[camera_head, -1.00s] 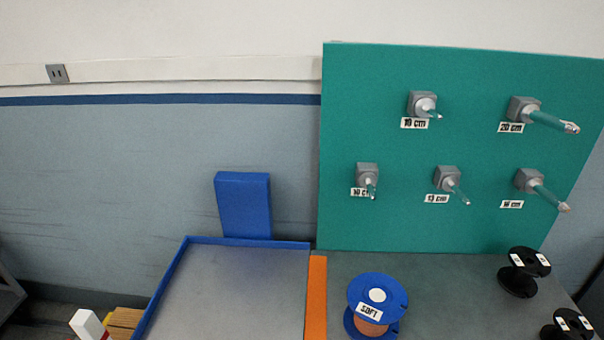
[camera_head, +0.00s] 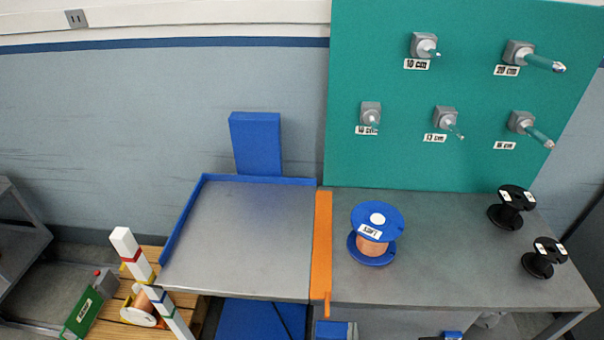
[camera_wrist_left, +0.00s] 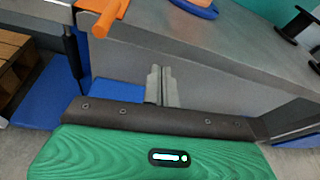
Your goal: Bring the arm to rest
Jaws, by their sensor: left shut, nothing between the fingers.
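My left gripper (camera_wrist_left: 161,86) shows in the left wrist view as two grey fingers, shut together and empty. They are low, in front of the table's front edge and apart from it. In the head view only a small grey part, apparently the fingertips of my left gripper (camera_head: 352,331), shows at the bottom edge; the rest is cut off. The table (camera_head: 455,277) carries a blue spool (camera_head: 376,219) labelled SOFT, standing upright and clear of the gripper. My right gripper does not show.
An orange strip (camera_head: 322,245) divides the tabletop from a blue-rimmed tray area (camera_head: 240,240). Two black spools (camera_head: 511,207) (camera_head: 545,257) stand at the right. A green board (camera_head: 395,165) with several labelled pegs rises behind. A wooden pallet (camera_head: 110,320) with small objects is lower left.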

